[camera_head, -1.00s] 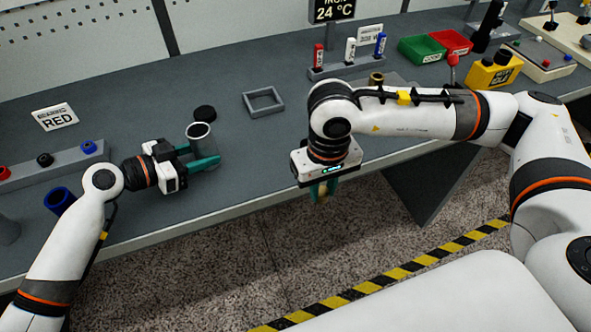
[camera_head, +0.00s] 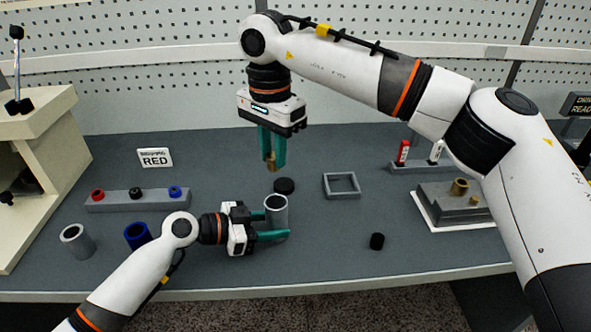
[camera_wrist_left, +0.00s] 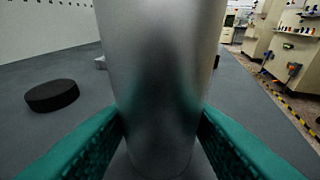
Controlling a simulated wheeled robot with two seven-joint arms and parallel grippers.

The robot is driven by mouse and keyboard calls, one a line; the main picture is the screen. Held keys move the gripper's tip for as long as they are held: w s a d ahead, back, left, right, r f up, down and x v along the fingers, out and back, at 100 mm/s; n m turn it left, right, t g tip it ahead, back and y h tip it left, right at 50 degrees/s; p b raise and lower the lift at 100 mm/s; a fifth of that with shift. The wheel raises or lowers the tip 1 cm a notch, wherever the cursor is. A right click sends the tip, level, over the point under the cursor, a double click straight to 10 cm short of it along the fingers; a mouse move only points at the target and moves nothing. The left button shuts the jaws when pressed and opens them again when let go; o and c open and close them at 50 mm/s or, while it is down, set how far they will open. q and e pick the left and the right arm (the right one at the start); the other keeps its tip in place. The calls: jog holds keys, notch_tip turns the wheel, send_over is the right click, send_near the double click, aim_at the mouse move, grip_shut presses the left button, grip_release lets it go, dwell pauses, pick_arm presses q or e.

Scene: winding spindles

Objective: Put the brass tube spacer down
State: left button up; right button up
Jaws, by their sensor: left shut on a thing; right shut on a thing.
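The brass tube spacer (camera_head: 271,166) is a small brass piece between the green fingertips of my right gripper (camera_head: 271,157). That gripper points down and is shut on the spacer, with the spacer held in the air above the bench. My left gripper (camera_head: 275,225) lies sideways and is shut on a grey metal cylinder (camera_head: 277,207). The cylinder stands upright with an open top, and it fills the middle of the left wrist view (camera_wrist_left: 160,80) between the green fingers. The right fingers hide part of the spacer.
A black disc (camera_head: 284,185) lies behind the cylinder. A square grey frame (camera_head: 341,195) lies to its right, and a small black cylinder (camera_head: 377,241) nearer the front. A grey block with brass pieces (camera_head: 440,208) stands at the right. A rack (camera_head: 110,204) with coloured rings is at the left.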

notch_tip(320, 180, down, 10)
jog(key=shift+r, duration=0.2)
dwell(0.5)
jog(key=o, duration=1)
jog(key=shift+o, duration=0.2)
jog(key=shift+r, duration=3.5)
